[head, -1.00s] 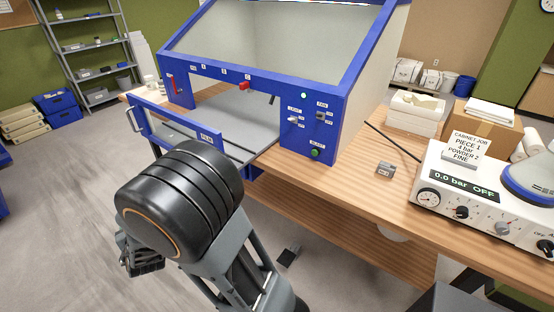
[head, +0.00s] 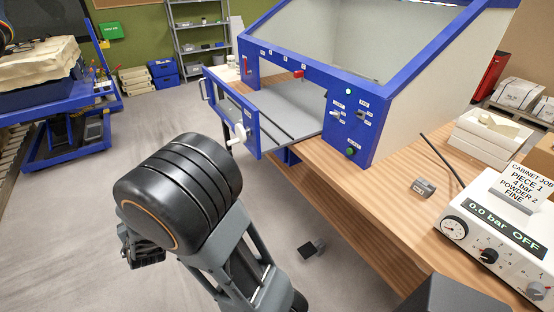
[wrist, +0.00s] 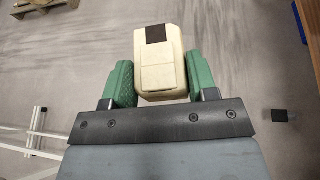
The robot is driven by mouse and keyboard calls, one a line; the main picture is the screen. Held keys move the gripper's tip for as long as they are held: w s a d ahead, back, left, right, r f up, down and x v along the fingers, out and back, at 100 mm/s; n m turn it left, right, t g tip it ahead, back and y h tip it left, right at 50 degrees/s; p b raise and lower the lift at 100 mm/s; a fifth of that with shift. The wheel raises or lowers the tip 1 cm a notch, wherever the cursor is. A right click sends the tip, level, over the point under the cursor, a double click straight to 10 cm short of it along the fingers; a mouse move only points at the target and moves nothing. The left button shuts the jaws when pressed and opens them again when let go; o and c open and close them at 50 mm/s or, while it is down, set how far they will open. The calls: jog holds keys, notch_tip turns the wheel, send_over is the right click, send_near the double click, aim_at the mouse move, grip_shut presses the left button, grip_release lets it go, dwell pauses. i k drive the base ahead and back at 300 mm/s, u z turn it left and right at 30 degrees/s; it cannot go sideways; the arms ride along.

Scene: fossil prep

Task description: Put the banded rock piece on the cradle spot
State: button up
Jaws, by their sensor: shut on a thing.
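In the wrist view, my gripper (wrist: 158,76) is shut on a cream, blocky rock piece (wrist: 160,85) with a dark brown patch at its far end. The green finger pads press on its left and right sides, and floor shows beneath it. In the head view, my arm's black wrist hides the piece. I cannot pick out a marked cradle spot for certain. A blue cart (head: 68,112) at the far left carries a large pale layered block (head: 50,70).
The blue blast cabinet (head: 385,100) stands on the wooden bench (head: 400,210), its side door (head: 230,108) open. A control box (head: 500,235) and white foam blocks (head: 488,138) are on the right.

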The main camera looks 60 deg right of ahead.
aim_at(269, 128)
jog(key=k, duration=0.4)
jog(key=z, duration=1.4)
jog(key=i, duration=0.5)
jog(key=z, duration=0.05)
